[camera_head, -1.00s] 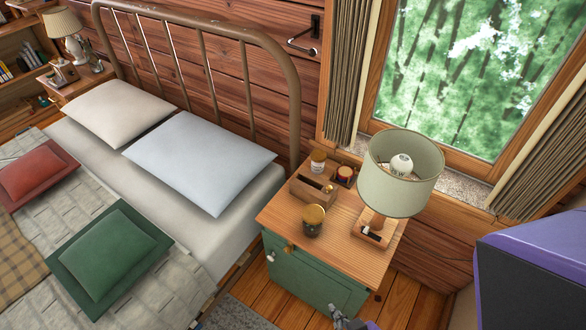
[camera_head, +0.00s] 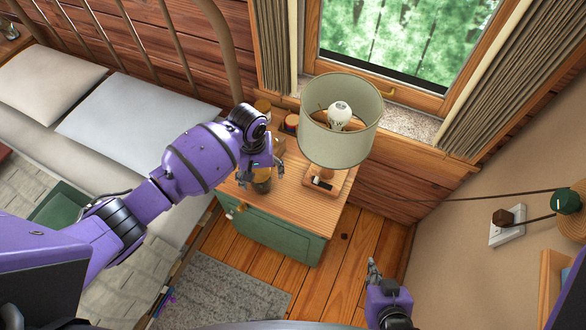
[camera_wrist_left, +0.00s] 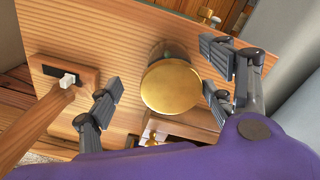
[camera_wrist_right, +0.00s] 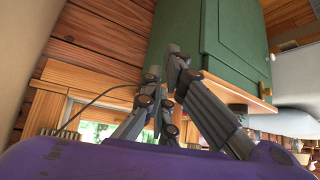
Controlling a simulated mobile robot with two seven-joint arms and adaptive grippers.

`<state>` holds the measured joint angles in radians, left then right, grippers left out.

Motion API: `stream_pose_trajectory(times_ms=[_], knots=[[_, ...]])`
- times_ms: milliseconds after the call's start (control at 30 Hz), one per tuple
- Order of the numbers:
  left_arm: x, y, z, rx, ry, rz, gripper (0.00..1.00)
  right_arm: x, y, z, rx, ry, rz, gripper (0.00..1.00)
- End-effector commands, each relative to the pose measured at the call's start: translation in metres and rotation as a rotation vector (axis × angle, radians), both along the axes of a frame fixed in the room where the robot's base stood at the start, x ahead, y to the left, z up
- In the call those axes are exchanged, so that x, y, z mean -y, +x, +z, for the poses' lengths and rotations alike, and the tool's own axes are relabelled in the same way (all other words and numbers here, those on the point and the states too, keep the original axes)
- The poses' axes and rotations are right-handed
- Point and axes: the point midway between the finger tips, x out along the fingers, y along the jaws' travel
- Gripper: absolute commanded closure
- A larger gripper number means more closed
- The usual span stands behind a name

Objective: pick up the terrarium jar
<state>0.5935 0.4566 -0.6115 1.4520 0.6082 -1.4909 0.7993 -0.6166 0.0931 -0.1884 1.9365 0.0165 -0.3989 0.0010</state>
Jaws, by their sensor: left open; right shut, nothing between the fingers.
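The terrarium jar (camera_head: 262,186) stands upright on the wooden top of the green nightstand (camera_head: 305,205), near its front left. It is dark and its upper part is partly hidden by my left gripper (camera_head: 262,170). In the left wrist view its round golden lid (camera_wrist_left: 170,87) lies between the two open fingers, with a gap on each side; the fingers do not visibly touch it. My right gripper (camera_head: 373,268) is shut and empty, low over the floor to the right of the nightstand. In the right wrist view its fingertips (camera_wrist_right: 176,62) meet in front of the green cabinet side.
A lamp with a pale green shade (camera_head: 340,142) stands right of the jar. A wooden organizer (camera_head: 279,143), a gold-lidded jar (camera_head: 262,107) and a small red jar (camera_head: 291,122) sit behind. The bed (camera_head: 130,145) is at left. Wooden floor is clear at right.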

Motion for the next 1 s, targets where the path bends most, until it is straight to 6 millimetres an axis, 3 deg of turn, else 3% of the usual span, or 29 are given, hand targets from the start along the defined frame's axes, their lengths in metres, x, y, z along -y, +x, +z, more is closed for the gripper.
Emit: stream_pose_trajectory(times_ms=[167, 733, 1000], knots=[[-0.009, 0.009, 0.008, -0.025, 0.036, 0.022, 0.26, -0.003, 0.006, 0.002, 0.009, 0.003, 0.005, 1.0], [-0.017, 0.013, -0.062, -0.027, 0.036, 0.022, 0.26, -0.001, 0.0, -0.01, -0.005, -0.001, 0.002, 1.0], [-0.017, 0.014, -0.066, -0.021, 0.035, 0.021, 0.26, -0.002, 0.005, -0.007, 0.006, 0.001, -0.001, 1.0]])
